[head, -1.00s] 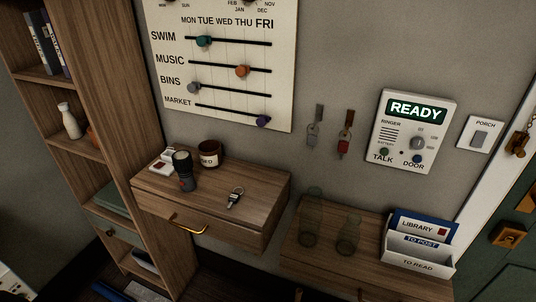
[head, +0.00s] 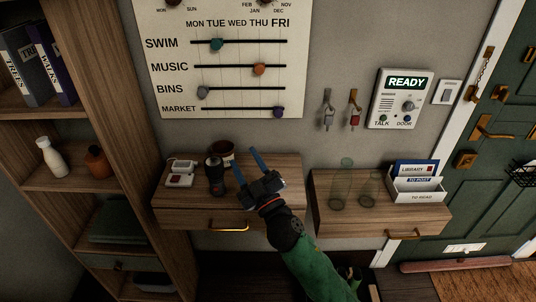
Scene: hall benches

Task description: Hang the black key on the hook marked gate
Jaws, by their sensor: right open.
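My right gripper (head: 246,157) is open over the left wall drawer unit (head: 172,217), its two blue fingers pointing up and left. I cannot make out the black key now; the gripper covers the part of the top where a key with a ring lay earlier. Two small hooks are on the wall to the upper right: a left hook strip (head: 327,94) with a grey-tagged key (head: 327,118) and a right hook strip (head: 354,95) with a red-tagged key (head: 355,119). No marking on them is readable. My left gripper is out of view.
Two clear glasses (head: 342,185) (head: 370,187) and a letter rack (head: 418,190) stand on the right unit. A shelf (head: 65,180) is at left.

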